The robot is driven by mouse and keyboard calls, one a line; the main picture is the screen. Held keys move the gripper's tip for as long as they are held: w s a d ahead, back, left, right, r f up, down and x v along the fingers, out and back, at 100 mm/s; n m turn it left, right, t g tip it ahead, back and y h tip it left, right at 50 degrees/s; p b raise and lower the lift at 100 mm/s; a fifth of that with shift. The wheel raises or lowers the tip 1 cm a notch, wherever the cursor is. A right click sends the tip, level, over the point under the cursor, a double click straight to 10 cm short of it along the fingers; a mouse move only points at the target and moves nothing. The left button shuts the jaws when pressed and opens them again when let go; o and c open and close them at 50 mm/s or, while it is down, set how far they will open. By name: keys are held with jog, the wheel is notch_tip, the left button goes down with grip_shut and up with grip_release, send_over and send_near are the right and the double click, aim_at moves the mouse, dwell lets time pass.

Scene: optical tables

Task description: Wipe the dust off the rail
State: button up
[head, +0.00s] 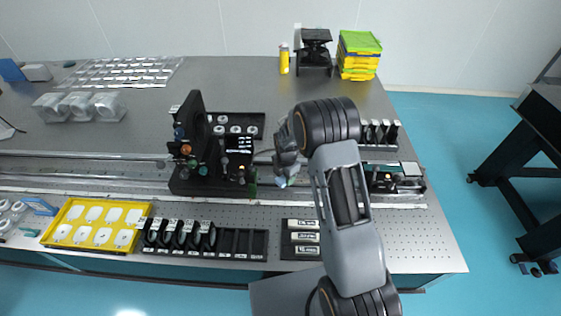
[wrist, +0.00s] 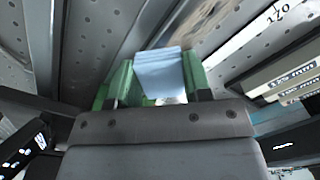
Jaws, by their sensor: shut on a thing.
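The rail (head: 80,180) is a long silver strip running left to right along the table, partly hidden by the black optical mounts and my arm. My gripper (head: 281,178) is low at the middle of the table, by the rail. In the wrist view, my gripper's green fingers (wrist: 155,88) are shut on a pale blue wiping cloth (wrist: 160,66), which also shows small in the head view (head: 281,182). A brownish dusty patch (wrist: 207,18) lies just beyond the cloth in the wrist view. I cannot tell whether the cloth touches the surface.
A black optical mount (head: 190,130) stands tall left of my gripper. A black box of labelled items (head: 301,253) lies in front, beside a black lens rack (head: 240,243) and a yellow tray (head: 75,205).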

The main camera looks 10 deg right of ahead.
jog(key=shift+w+a+r+p, duration=0.15)
jog(key=shift+a+r+p, duration=0.15)
jog(key=shift+r, duration=0.3)
jog(key=shift+w+a+r+p, duration=0.15)
jog(key=shift+a+r, duration=0.25)
jog(key=shift+r, duration=0.2)
jog(key=shift+s+d+r+p, duration=0.15)
jog(key=shift+r+p, duration=0.25)
jog(key=shift+r, duration=0.3)
jog(key=shift+r+p, duration=1.2)
jog(key=shift+r, duration=1)
